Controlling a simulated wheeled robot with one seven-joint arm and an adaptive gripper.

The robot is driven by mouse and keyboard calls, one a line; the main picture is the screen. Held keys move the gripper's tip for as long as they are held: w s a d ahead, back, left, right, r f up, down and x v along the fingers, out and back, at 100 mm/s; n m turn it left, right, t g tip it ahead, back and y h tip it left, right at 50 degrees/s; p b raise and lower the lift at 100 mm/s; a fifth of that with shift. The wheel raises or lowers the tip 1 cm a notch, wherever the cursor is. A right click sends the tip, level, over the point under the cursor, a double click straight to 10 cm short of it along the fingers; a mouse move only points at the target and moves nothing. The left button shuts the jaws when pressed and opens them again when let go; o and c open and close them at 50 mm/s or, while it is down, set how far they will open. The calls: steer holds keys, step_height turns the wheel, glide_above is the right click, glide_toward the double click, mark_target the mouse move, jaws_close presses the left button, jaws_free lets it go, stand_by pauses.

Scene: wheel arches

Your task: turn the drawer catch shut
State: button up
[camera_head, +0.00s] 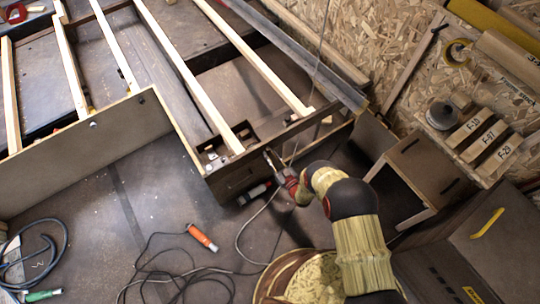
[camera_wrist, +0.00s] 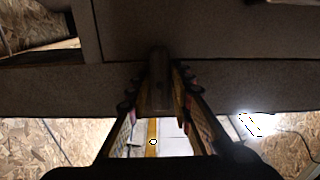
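The drawer catch (camera_wrist: 160,82) is a dark upright bar on the dark front board in the wrist view. My gripper (camera_wrist: 160,68) has one finger on each side of it, close against its sides. In the head view my gripper (camera_head: 274,163) is at the front of the wooden drawer unit (camera_head: 232,179), near its right corner. The catch itself is too small and too covered by my gripper to make out there.
An open-fronted box (camera_head: 421,172) stands right of my arm. An orange-handled tool (camera_head: 202,237) and loose black cable (camera_head: 160,270) lie on the floor at the left. Labelled wood blocks (camera_head: 480,140) stand at the right. Pale slats (camera_head: 185,70) span the frame behind.

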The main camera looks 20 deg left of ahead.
steer(key=o, duration=0.3)
steer(key=v, duration=1.2)
steer(key=shift+w, duration=0.1)
stand_by(0.3)
